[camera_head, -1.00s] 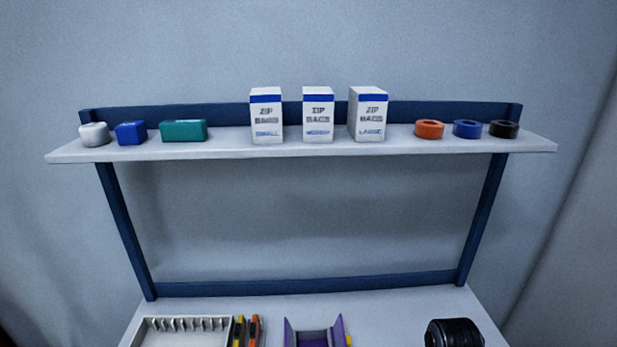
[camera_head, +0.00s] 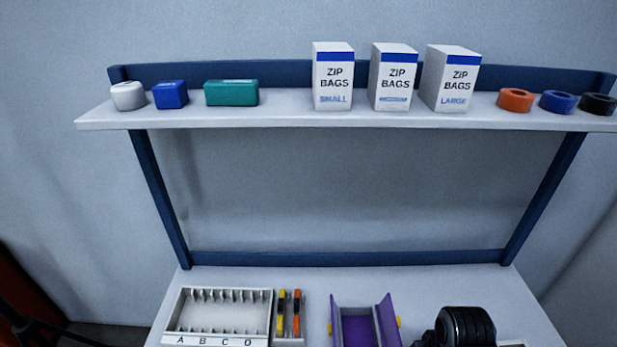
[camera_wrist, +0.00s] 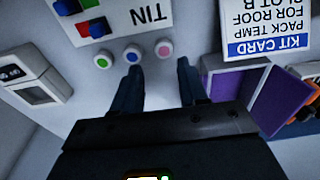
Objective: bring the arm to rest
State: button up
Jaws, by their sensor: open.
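My gripper (camera_wrist: 158,66) shows in the wrist view with its two dark fingers apart and nothing between them. Three round discs lie just past the fingertips: green (camera_wrist: 103,61), blue (camera_wrist: 132,54) and pink (camera_wrist: 164,49). Whether the fingers touch anything is not clear. I cannot make out the fingers in the head view.
A white "TIN" tray (camera_wrist: 128,20) holds red and blue blocks. The kit card (camera_wrist: 264,22) stands near the purple holder (camera_wrist: 218,84), also seen in the head view (camera_head: 357,330). A lettered rack (camera_head: 218,324) is left. A shelf (camera_head: 285,119) with boxes overhangs the bench.

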jog(key=s+f+t, duration=0.1)
jog(key=s, duration=0.1)
jog(key=s+a+t, duration=0.1)
jog(key=s, duration=0.2)
jog(key=s+f, duration=0.1)
jog(key=s, duration=0.1)
jog(key=shift+s+a+f+t, duration=0.25)
jog(key=shift+a+f+t, duration=0.05)
jog(key=shift+a+t, duration=0.1)
jog(key=s+r+t, duration=0.4)
jog(key=s, duration=0.6)
jog(key=s+r+t, duration=0.3)
jog(key=s+r, duration=0.3)
jog(key=r, duration=0.6)
jog(key=s+r+t, duration=0.4)
jog(key=s+r, duration=0.3)
jog(key=r, duration=0.6)
jog(key=shift+s+a, duration=0.2)
jog(key=shift+a, duration=0.05)
jog(key=shift+r, duration=0.1)
